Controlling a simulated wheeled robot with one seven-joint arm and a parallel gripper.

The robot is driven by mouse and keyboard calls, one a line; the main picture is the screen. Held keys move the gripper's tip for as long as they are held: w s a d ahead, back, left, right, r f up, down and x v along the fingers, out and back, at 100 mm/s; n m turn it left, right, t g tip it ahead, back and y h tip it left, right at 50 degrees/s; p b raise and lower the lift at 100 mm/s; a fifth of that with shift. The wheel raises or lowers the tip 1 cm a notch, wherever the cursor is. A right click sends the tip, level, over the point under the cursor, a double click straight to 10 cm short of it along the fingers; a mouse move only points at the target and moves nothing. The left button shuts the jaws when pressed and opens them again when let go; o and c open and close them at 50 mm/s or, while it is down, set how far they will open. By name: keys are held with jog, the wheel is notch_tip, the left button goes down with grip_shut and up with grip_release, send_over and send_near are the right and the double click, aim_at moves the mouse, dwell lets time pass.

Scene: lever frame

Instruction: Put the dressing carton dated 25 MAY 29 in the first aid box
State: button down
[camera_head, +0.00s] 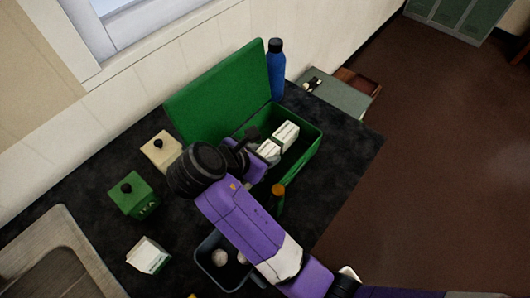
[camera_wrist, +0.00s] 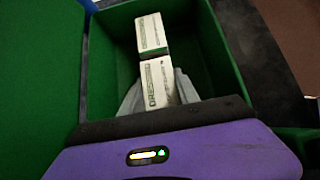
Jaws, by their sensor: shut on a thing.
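The first aid box (camera_head: 312,152) is green and stands on the dark counter with its lid (camera_head: 215,92) raised. My gripper (camera_wrist: 159,92) is over the box, shut on a white dressing carton (camera_wrist: 157,78), also visible in the head view (camera_head: 268,149). The held carton is at or inside the box opening; whether it touches the floor is unclear. A second white carton (camera_wrist: 151,32) lies in the box just beyond it, also in the head view (camera_head: 286,134). Another white and green carton (camera_head: 148,256) stands on the counter at lower left. The dates are too small to read.
A dark bin (camera_head: 208,270) and a sink (camera_head: 50,260) are nearer.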

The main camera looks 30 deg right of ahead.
jog(key=shift+f, duration=0.1)
jog(key=c, duration=0.9)
grip_release()
jog(key=p+v, duration=0.3)
jog(key=v, duration=0.9)
jog(key=shift+p, duration=0.4)
